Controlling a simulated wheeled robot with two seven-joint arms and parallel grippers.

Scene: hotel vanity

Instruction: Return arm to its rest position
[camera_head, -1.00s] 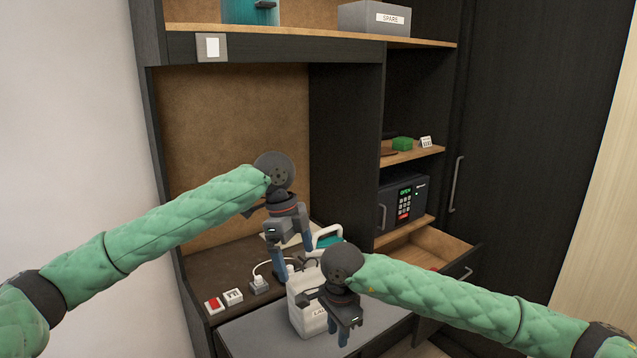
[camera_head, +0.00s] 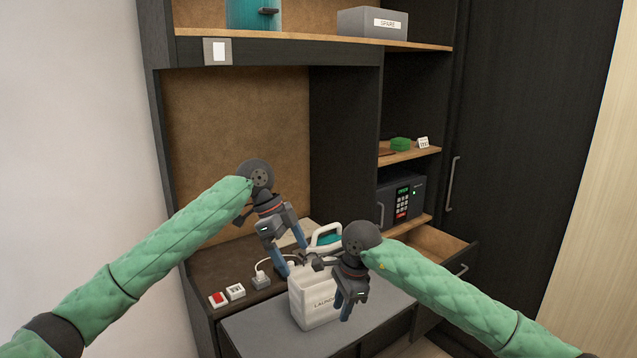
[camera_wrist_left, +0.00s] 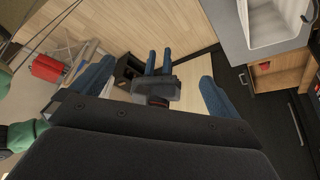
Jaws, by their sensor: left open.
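My left arm comes in from the left in green padding. Its gripper (camera_head: 294,258) is open above the vanity top, fingers pointing down, behind and left of the white laundry bag (camera_head: 312,300). In the left wrist view its blue fingers (camera_wrist_left: 155,92) stand wide apart with nothing held between them. My right gripper (camera_head: 350,305) is in front of the bag's right side, fingers down. It also shows in the left wrist view (camera_wrist_left: 158,64), with a narrow gap between its fingers. Whether it touches the bag is unclear.
A white-handled teal item (camera_head: 325,238) stands behind the grippers. A red switch (camera_head: 218,298) and a plug (camera_head: 262,278) with a cable lie at left. At right are a safe (camera_head: 402,198) and an open drawer (camera_head: 440,248). A shelf (camera_head: 300,37) spans above.

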